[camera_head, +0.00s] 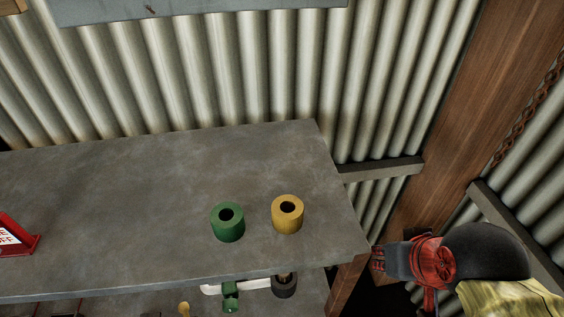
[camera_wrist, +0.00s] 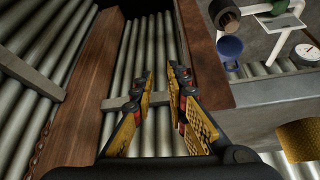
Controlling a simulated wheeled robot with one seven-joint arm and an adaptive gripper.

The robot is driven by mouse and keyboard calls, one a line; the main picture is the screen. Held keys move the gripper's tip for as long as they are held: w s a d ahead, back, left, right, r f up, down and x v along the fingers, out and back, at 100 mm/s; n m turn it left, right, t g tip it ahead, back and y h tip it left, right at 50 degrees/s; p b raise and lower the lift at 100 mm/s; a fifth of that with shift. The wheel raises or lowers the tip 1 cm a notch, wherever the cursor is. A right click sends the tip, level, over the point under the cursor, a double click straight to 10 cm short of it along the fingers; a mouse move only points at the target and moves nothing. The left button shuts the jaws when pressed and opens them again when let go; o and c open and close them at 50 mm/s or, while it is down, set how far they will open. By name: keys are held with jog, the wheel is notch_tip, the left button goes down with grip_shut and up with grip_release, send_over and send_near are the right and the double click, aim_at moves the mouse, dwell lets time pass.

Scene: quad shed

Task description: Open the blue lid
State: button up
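A small round blue piece (camera_wrist: 230,46), which looks like the blue lid, shows at the upper right of the wrist view. It is just below the open end of a dark cylinder (camera_wrist: 224,14); I cannot tell whether they are joined. I do not make out the blue piece in the head view, where a dark cylinder (camera_head: 284,287) shows under the shelf's front edge. My gripper (camera_wrist: 161,78) is open and empty, its fingers apart, well to the left of the blue piece. In the head view my arm's end is off the shelf's right edge.
A grey shelf (camera_head: 130,200) holds a green cylinder (camera_head: 228,230) and a yellow cylinder (camera_head: 288,222) near its right end. A red sign (camera_head: 18,240) stands at the left. White piping, a green valve (camera_head: 231,299) and a gauge (camera_wrist: 306,54) are below. A wooden post (camera_head: 485,90) rises at the right.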

jog(key=shift+o, duration=1)
jog(key=shift+w+d+m, duration=0.1)
jog(key=shift+w+m, duration=0.35)
jog(key=shift+m, duration=0.05)
jog(key=w+a+f+m+g+y+b, duration=0.35)
jog(key=w+a+f+m+y, duration=0.3)
jog(key=w+f+y, duration=0.25)
jog(key=w+a+f+m+g+y+b, duration=0.3)
jog(key=w+a+f+m+g+y, duration=0.2)
jog(key=w+a+f+y, duration=0.4)
jog(key=a, duration=0.2)
jog(key=a+b, duration=0.1)
jog(key=a, duration=0.1)
jog(key=a+b, duration=0.1)
jog(key=a, duration=0.1)
jog(key=shift+s+a+r, duration=0.1)
jog(key=shift+s+a, duration=0.2)
jog(key=shift+a, duration=0.05)
jog(key=shift+c, duration=0.2)
jog(key=shift+r, duration=0.1)
grip_shut()
